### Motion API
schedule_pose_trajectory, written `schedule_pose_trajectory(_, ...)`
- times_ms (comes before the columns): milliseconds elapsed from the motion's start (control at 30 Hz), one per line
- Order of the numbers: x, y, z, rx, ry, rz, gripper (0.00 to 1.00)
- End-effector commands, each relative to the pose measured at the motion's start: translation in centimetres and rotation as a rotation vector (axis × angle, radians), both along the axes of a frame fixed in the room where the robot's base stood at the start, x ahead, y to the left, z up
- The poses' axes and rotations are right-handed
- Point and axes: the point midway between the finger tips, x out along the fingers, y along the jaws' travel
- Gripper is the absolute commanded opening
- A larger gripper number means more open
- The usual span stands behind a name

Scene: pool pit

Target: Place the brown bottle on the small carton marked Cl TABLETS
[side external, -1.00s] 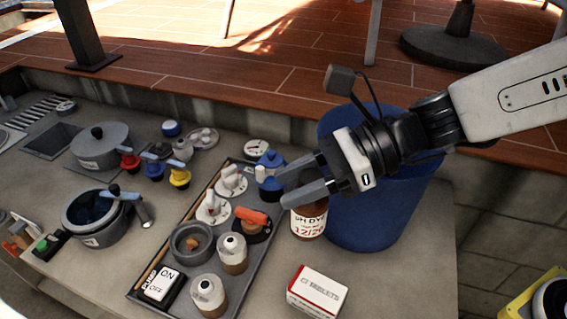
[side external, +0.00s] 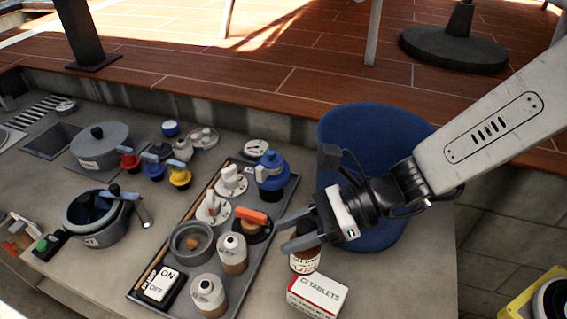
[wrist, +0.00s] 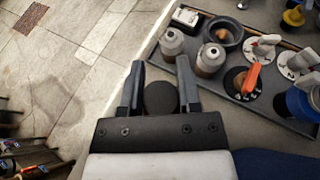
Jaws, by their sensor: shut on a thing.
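The brown bottle (side external: 305,262) has a white label and a dark cap, and it is upright. My gripper (side external: 291,233) is shut on its upper part. In the wrist view my gripper (wrist: 161,80) has the bottle's round dark cap (wrist: 161,98) between its two fingers. The small white carton marked Cl TABLETS (side external: 318,296), with red edges, lies on the counter just below and in front of the bottle in the side view. The bottle's base is close to the carton's far edge; I cannot tell whether they touch. The carton is hidden in the wrist view.
A dark tray (side external: 136,293) with valves, two small white-topped bottles and an ON/OFF switch lies to the left. A blue bin (side external: 375,130) stands behind my gripper. Pots and coloured knobs sit farther left. The counter right of the carton is clear.

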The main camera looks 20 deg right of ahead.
Motion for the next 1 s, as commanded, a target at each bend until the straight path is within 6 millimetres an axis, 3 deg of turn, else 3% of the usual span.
schedule_pose_trajectory(233, 0.0, 0.0, -2.5, 0.0, 0.002, 0.0, 0.0)
schedule_pose_trajectory(667, 0.0, 0.0, -3.5, 0.0, 0.001, 0.0, 0.0)
schedule_pose_trajectory(1000, 0.0, 0.0, -6.2, 0.0, 0.001, 0.0, 0.0)
